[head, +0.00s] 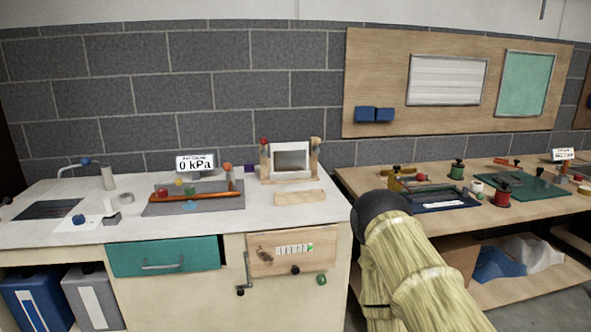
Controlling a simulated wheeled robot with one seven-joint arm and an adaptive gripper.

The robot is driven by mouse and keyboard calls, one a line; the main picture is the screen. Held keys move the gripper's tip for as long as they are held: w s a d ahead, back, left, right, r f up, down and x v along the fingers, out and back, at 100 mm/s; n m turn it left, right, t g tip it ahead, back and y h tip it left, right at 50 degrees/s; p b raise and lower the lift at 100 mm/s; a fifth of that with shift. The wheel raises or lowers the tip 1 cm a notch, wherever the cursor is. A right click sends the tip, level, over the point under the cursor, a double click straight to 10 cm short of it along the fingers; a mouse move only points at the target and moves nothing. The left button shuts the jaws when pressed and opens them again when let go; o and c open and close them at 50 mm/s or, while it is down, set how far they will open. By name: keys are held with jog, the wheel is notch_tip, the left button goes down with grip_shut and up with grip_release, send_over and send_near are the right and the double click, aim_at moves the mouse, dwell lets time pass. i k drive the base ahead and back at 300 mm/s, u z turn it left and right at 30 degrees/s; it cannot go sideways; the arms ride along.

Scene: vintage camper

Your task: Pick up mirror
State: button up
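No thing in the head view is clearly a mirror. The likeliest is a small upright white frame with a grey panel (291,160), standing between wooden posts at the back right of the white counter (130,220). I cannot tell whether the panel reflects. My arm, straw-coloured with a black rounded cap, rises at the lower right, in front of the gap between the counter and the wooden bench. My gripper's fingers do not show.
A pale wooden block (300,197) lies before the frame. The wooden bench (365,185) holds spools and a green mat (530,187).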

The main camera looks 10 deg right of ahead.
aim_at(293, 156)
jog(key=u, duration=0.05)
jog(key=k, duration=0.75)
jog(key=z, duration=0.9)
jog(key=i, duration=1.5)
jog(key=u, duration=0.8)
jog(key=i, duration=0.55)
jog(key=u, duration=0.6)
